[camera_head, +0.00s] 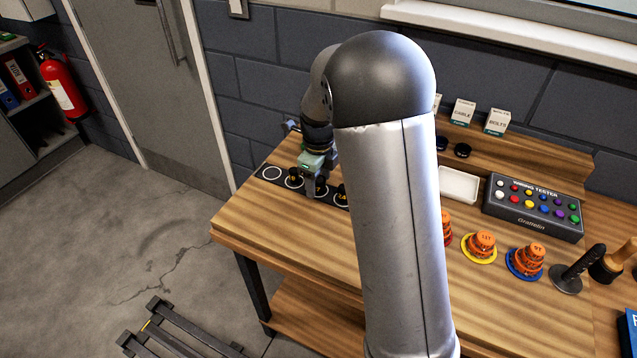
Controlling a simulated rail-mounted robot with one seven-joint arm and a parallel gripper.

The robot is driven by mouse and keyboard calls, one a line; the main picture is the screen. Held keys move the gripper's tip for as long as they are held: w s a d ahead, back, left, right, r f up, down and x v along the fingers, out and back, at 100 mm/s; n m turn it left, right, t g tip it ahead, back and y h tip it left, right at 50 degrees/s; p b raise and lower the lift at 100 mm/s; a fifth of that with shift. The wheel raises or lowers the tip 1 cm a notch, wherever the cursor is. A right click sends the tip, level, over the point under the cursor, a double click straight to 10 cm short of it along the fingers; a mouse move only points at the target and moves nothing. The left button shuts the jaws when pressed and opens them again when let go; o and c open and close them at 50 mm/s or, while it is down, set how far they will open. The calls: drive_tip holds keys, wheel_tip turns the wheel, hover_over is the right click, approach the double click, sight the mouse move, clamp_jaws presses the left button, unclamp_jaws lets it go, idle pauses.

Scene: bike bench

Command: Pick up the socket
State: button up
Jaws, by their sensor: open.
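A black mat strip (256,174) with white ring marks lies at the left end of the wooden bench. Small dark pieces with yellow marks, which look like sockets, stand on its rings; one (294,177) is just left of my gripper and another (342,191) is just right of it. My gripper (316,188) is open and points down at the mat between these two. A dark piece shows close to its fingers, but I cannot tell whether they touch it. My arm hides the right end of the mat.
My arm covers the bench middle. To its right are a white tray (460,184), a wiring tester box (533,209), orange stacks on yellow (480,246) and blue (526,261) rings, and a black-handled tool (577,268). Small labelled boxes (463,113) stand on the back shelf.

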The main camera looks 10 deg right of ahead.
drive_tip(key=shift+f, duration=0.2)
drive_tip(key=c, duration=1.1)
drive_tip(key=shift+r, duration=0.1)
drive_tip(key=shift+c, duration=0.2)
